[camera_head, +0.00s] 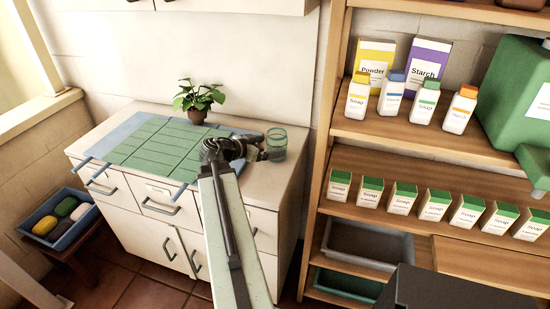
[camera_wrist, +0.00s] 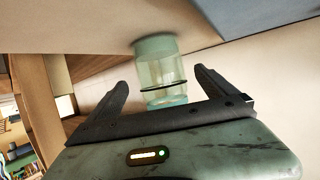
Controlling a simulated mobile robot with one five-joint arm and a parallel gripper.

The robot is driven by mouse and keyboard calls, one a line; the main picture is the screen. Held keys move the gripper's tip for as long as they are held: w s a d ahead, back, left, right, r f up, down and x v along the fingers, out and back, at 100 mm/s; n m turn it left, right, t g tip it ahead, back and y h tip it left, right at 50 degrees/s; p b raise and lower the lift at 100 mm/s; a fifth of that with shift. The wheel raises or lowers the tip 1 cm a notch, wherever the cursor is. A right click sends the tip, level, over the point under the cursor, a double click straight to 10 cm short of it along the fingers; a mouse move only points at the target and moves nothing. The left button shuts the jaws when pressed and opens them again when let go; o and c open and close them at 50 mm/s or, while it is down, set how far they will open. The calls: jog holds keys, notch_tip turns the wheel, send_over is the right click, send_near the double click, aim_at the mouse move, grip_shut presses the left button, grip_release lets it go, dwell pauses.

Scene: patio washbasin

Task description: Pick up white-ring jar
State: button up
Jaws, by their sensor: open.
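A clear greenish glass jar (camera_head: 276,140) stands on the white cabinet top near its right back corner. In the wrist view the jar (camera_wrist: 162,72) has pale green ends and a thin dark band; I cannot make out a white ring. My gripper (camera_head: 262,153) is at the jar in the head view, partly hidden by my own arm. In the wrist view my gripper (camera_wrist: 161,82) is open, with one finger on each side of the jar's outline. I cannot tell how deep the jar sits between the fingers, and no grip on it shows.
A potted plant (camera_head: 198,101) and a green-striped mat (camera_head: 150,143) lie left of the jar on the cabinet (camera_head: 245,190). A wooden shelf (camera_head: 400,138) with bottles and soap boxes stands close on the right. A blue tray (camera_head: 62,215) with soaps is at far left.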

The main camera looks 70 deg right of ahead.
jog(key=b+x, duration=0.2)
jog(key=x, duration=0.5)
jog(key=shift+s+d+b, duration=0.1)
jog(key=shift+d+b, duration=0.25)
jog(key=shift+d, duration=0.05)
jog(key=shift+a+r, duration=0.1)
jog(key=c, duration=1.8)
